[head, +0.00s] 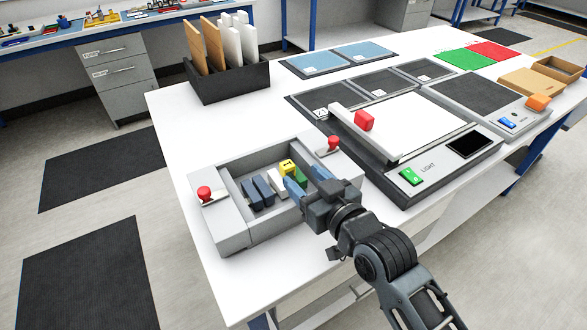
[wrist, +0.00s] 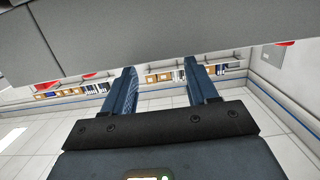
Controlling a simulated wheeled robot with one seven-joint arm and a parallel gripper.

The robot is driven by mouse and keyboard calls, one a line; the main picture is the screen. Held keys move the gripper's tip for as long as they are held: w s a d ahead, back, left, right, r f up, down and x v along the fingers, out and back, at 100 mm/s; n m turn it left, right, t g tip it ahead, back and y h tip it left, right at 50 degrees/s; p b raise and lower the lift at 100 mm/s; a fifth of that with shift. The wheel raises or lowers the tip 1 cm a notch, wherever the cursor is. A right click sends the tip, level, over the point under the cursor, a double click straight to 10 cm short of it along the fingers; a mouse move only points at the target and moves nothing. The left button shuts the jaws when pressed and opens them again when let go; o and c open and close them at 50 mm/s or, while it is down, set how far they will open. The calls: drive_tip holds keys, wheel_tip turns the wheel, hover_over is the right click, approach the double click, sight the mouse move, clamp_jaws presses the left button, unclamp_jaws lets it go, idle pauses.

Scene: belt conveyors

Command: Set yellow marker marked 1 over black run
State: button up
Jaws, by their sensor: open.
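The yellow marker marked 1 (head: 287,166) stands up among other blocks in a grey tray (head: 235,237) at the front left of the table. My gripper (head: 306,180) is open at the tray's right end, its fingers close to the yellow marker; whether they touch it I cannot tell. In the wrist view my gripper (wrist: 163,85) shows two parted blue fingers with nothing seen between them, and the marker is not seen. Black surfaces that could be the black run are a wide dark panel (head: 470,93) in a grey frame and several smaller dark panels (head: 370,83).
Blue blocks (head: 251,195), a white block and a green block are in the tray. Red knobs (head: 204,192) stand on its ends. A dark rack (head: 232,83) holds upright boards behind. White tabletop between is clear.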

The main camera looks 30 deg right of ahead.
drive_tip(key=shift+s+r, duration=0.25)
drive_tip(key=shift+s, duration=0.85)
drive_tip(key=shift+s+r, duration=0.25)
drive_tip(key=shift+s, duration=0.85)
drive_tip(key=s, duration=0.2)
drive_tip(key=s+f, duration=0.1)
drive_tip(key=s, duration=0.1)
drive_tip(key=s+f, duration=0.1)
drive_tip(key=s, duration=0.1)
drive_tip(key=shift+s+a+f, duration=0.15)
drive_tip(key=shift+s, duration=0.05)
drive_tip(key=s+a+r, duration=0.1)
drive_tip(key=s+r, duration=0.1)
drive_tip(key=s, duration=1)
drive_tip(key=s+a+r+g, duration=0.1)
drive_tip(key=s+r, duration=0.1)
drive_tip(key=s, duration=1)
drive_tip(key=shift+s+a, duration=0.2)
drive_tip(key=shift+s, duration=0.1)
drive_tip(key=shift+s+r, duration=0.35)
drive_tip(key=shift+w+a, duration=0.1)
